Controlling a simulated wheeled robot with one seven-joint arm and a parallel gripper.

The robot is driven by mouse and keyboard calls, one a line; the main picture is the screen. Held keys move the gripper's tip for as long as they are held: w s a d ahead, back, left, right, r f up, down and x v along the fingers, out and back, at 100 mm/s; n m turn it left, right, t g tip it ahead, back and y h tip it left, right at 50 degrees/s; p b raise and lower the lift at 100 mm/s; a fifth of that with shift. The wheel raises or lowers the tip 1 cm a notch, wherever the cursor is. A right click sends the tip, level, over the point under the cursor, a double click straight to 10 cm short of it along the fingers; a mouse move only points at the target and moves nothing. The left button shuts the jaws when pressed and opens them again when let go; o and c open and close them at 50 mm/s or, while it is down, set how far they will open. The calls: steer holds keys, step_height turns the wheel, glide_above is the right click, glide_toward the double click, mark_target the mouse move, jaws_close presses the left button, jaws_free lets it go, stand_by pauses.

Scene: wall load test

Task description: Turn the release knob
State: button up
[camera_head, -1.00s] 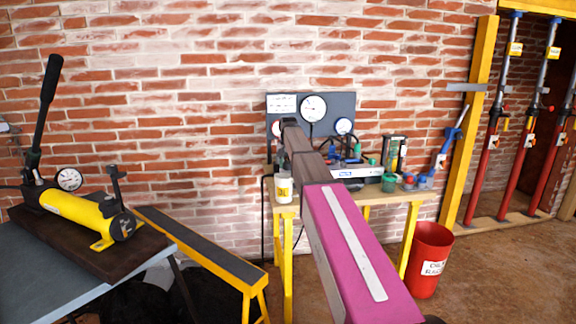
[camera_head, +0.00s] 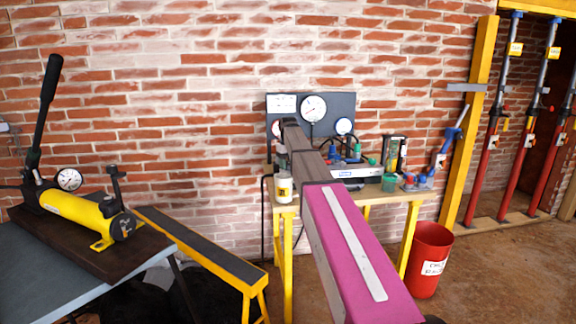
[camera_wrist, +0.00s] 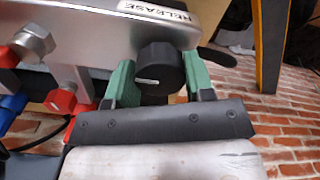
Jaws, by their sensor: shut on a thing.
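The release knob (camera_wrist: 160,68) is black and round with a white pointer line. It sits below a RELEASE label (camera_wrist: 158,10) on a silver panel (camera_wrist: 75,22) in the wrist view. My gripper (camera_wrist: 160,80) has its green fingers on either side of the knob, shut on it. In the head view my magenta and brown arm reaches to the bench at the wall and hides the knob and the gripper.
Red and blue fittings (camera_wrist: 62,98) lie close to the left finger. A yellow-legged bench (camera_head: 415,197) stands at the brick wall with gauges (camera_head: 313,108) above it. A white bottle (camera_head: 283,187) stands left of my arm. A red bin (camera_head: 430,240) stands right.

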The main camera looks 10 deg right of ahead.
mark_target(288, 163)
stand_by(0.4)
steer(key=o, duration=0.9)
step_height(288, 163, up, 11)
steer(key=shift+f, duration=0.1)
